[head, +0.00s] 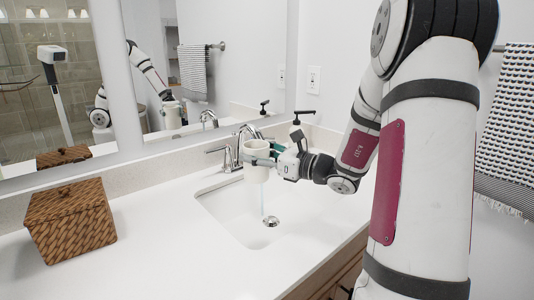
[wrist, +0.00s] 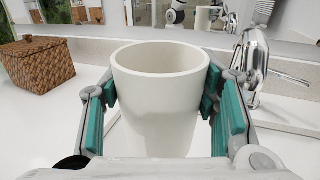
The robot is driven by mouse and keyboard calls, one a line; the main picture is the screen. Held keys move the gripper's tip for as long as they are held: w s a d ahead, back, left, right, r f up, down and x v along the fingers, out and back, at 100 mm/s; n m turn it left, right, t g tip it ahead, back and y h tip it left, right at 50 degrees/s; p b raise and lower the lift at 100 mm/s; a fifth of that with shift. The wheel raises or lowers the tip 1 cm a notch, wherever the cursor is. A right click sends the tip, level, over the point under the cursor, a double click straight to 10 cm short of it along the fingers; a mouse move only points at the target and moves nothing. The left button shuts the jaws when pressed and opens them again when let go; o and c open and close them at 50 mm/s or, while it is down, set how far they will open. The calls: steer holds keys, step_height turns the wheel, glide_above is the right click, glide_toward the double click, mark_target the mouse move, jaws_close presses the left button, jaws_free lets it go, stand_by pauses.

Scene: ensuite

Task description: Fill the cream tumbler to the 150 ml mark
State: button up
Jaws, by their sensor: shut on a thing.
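The cream tumbler (head: 256,172) is upright above the sink basin in the head view. My gripper (head: 266,160) is shut on its sides. In the wrist view the tumbler (wrist: 160,100) stands between the green finger pads, its open rim facing up. Its inner wall shows, but the bottom, any water level and any 150 ml mark are hidden. The chrome faucet (head: 239,147) stands behind the tumbler; in the wrist view the faucet (wrist: 252,55) is to its right. I cannot tell whether water enters the tumbler.
The white sink basin (head: 235,215) has a round drain (head: 271,221). A soap dispenser (head: 299,130) stands behind my gripper. A lidded woven basket (head: 70,222) sits on the counter at left. The counter (head: 160,250) between basket and basin is clear. A mirror (head: 235,60) rises behind.

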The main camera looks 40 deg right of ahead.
steer(key=w+d+f+b, duration=0.3)
steer(key=f+b, duration=0.4)
steer(key=f, duration=0.2)
steer(key=shift+w+d, duration=0.15)
steer(key=shift+w, duration=0.1)
stand_by(0.8)
steer(key=w+d, duration=0.6)
steer(key=shift+w+d+p, duration=0.15)
steer(key=shift+w+p, duration=0.25)
steer(key=shift+p, duration=0.05)
stand_by(3.8)
steer(key=s+a+p, duration=0.1)
steer(key=s+a, duration=0.5)
steer(key=shift+s+a, duration=0.15)
steer(key=shift+s, duration=0.25)
